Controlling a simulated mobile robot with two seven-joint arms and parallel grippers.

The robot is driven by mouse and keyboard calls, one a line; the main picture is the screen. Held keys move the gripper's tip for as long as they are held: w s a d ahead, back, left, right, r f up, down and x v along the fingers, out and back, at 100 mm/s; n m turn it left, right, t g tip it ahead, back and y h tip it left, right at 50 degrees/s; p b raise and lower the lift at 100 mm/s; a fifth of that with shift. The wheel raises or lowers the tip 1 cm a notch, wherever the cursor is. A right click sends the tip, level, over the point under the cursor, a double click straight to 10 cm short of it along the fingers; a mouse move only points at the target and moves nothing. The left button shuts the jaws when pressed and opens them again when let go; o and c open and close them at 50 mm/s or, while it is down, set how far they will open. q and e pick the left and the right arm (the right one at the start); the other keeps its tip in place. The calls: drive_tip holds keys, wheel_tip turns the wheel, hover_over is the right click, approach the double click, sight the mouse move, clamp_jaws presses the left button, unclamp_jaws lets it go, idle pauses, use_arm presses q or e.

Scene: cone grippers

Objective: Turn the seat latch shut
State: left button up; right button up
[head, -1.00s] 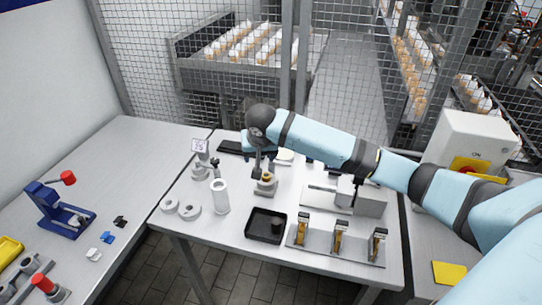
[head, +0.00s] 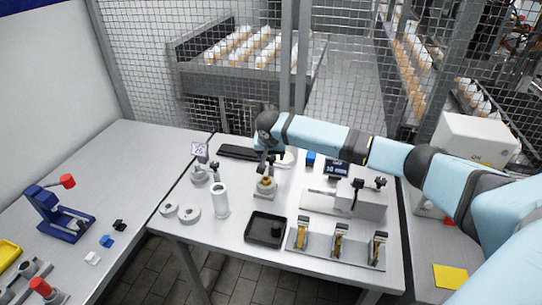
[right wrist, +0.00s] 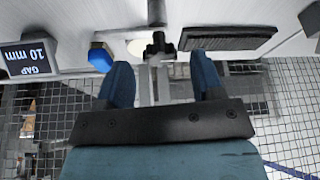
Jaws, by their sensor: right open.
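The seat (head: 265,188) is a small grey block with a brass-coloured piece on top, in the middle of the table in the head view. My right gripper (head: 266,160) is just above and behind it, pointing down. In the right wrist view its two blue fingers (right wrist: 161,82) are spread apart, with nothing gripped. A black lobed knob (right wrist: 158,46) on a grey stem shows beyond the fingertips, roughly between them; it appears to be the latch. Its contact with the fingers and its exact turn cannot be told. My left gripper is out of view.
A black tray (head: 266,228), a white cylinder (head: 220,198) and grey rings (head: 188,212) stand in front and to the left. A grey measuring device (head: 360,198) is at right, with a gap display (head: 336,169) behind it. A dark keyboard-like pad (head: 238,152) lies behind.

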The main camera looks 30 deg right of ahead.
drive_tip(key=shift+x, duration=0.8)
clamp_jaws()
